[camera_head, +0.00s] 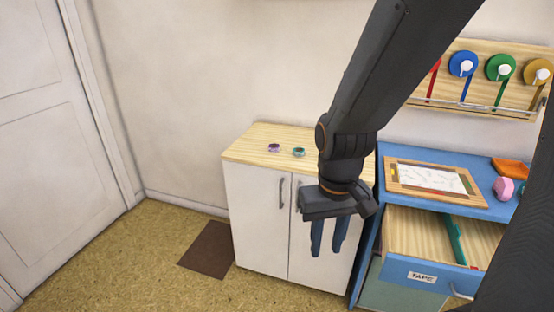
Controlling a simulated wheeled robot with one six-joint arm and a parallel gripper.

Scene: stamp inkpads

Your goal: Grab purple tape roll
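A small purple tape roll (274,148) lies on the light wood top of a white cabinet (258,203), left of the middle of that top. A similar teal roll (299,152) lies just to its right, a small gap apart. My gripper (327,250) hangs with its fingers down in front of the cabinet's right door, to the right of and lower in the picture than the purple roll. The two dark blue fingers show a narrow gap with nothing visible between them. My arm hides the right part of the cabinet top.
A blue desk (445,198) stands right of the cabinet, with an open drawer (420,245) labelled TAPE. A framed board (438,178), a pink block (503,189) and an orange item (510,168) lie on it. Colored ribbon rolls (462,65) hang on the wall. The floor at left is clear around a brown mat (209,249).

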